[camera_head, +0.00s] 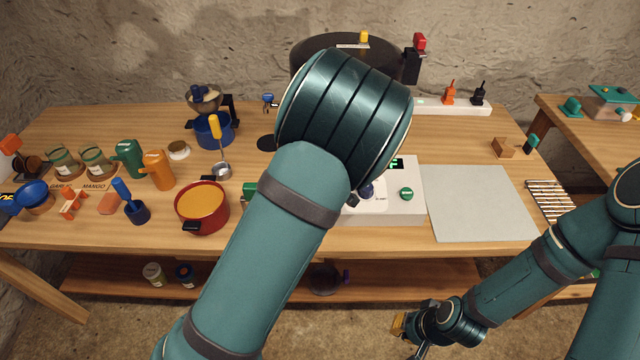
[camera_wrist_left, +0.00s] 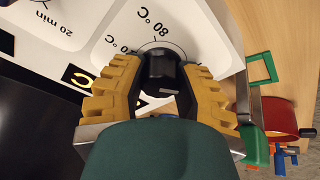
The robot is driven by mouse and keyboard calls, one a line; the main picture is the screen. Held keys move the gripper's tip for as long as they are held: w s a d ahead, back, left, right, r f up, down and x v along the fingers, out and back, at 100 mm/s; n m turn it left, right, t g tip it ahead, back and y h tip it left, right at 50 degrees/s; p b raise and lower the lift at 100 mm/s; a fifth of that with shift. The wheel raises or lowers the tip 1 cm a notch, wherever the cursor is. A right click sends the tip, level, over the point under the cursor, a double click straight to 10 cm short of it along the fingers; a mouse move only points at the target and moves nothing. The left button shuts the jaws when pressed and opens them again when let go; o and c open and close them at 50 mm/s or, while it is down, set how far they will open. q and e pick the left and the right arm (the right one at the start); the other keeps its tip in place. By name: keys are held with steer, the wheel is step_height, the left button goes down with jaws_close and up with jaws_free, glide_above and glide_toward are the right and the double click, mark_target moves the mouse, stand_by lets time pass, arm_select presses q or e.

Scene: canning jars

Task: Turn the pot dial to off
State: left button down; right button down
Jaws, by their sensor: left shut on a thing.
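My left gripper (camera_wrist_left: 160,78) is shut on a black dial (camera_wrist_left: 162,66) in the left wrist view, one yellow finger on each side of it. A pale pointer mark shows on the dial's face. The white panel around it carries an arc scale, "80 °C" and, farther off, "20 min". In the head view my left arm covers this gripper and much of the white control box (camera_head: 405,212). The large dark pot (camera_head: 335,44) stands behind my arm. My right gripper (camera_head: 410,336) hangs low in front of the table, apart from everything; its opening is unclear.
A green button (camera_head: 406,194) and a dark blue knob (camera_head: 366,192) show on the control box. A red pot (camera_head: 202,208) stands left of my left arm. A grey mat (camera_head: 480,204) lies bare on the right. Jars and mugs crowd the table's left.

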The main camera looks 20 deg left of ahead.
arm_select(q)
steer(key=shift+n, duration=0.3)
steer(key=c, duration=0.6)
jaws_free()
steer(key=shift+a, duration=0.1)
steer(key=shift+r, duration=0.1)
steer(key=v, duration=1.1)
steer(key=shift+r, duration=0.4)
steer(key=shift+s, duration=0.1)
